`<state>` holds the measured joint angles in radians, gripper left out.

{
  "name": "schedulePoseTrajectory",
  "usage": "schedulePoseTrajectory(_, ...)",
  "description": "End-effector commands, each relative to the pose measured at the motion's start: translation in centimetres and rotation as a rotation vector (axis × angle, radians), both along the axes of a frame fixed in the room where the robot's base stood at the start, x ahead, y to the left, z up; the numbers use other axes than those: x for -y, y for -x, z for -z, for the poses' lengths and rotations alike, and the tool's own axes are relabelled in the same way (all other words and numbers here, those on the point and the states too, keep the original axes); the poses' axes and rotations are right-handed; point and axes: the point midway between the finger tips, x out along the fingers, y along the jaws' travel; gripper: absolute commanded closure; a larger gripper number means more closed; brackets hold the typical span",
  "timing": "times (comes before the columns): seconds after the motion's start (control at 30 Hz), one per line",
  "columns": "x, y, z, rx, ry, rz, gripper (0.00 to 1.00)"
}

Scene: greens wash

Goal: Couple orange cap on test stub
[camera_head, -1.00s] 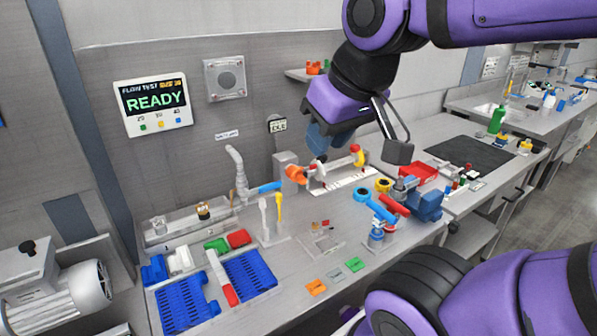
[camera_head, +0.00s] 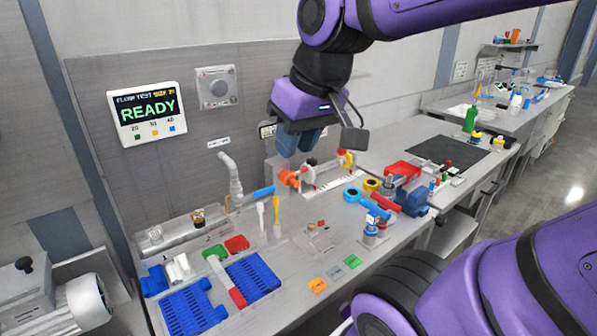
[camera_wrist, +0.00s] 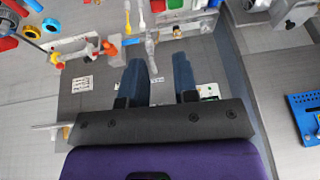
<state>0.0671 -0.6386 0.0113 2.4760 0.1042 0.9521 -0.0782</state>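An orange cap-like piece (camera_head: 288,178) sits at the left end of a low fixture with white, red and yellow parts on the bench. It also shows in the wrist view (camera_wrist: 111,45). A grey bent pipe (camera_head: 232,178) with a blue lever stands to its left; I cannot tell whether this is the test stub. My gripper (camera_head: 299,150) hangs above and slightly right of the orange piece, apparently clear of it. In the wrist view its two blue fingers (camera_wrist: 161,62) are apart with nothing between them. My gripper hides part of the wall behind the fixture.
A display (camera_head: 148,110) reads READY on the wall. Blue racks (camera_head: 252,275) lie at the front left. Blue and yellow rings (camera_head: 370,185) and a red-and-blue clamp-like device (camera_head: 408,190) stand right of the fixture. Orange, grey and green tiles lie along the front edge.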

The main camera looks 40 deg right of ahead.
Motion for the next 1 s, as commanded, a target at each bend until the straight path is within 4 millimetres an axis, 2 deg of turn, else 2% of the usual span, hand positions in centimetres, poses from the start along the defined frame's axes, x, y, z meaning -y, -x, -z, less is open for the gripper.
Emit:
schedulePoseTrajectory(0.27,0.3,-3.9,0.7,-0.114,-0.098,0.014,0.72)
schedulePoseTrajectory(0.57,2.2,-10.8,2.6,-0.25,-0.316,0.035,0.72)
schedulePoseTrajectory(0.77,4.5,-15.6,4.8,-0.296,-0.484,0.05,0.72)
schedulePoseTrajectory(1.0,8.6,-21.0,8.1,-0.296,-0.705,0.079,0.72)
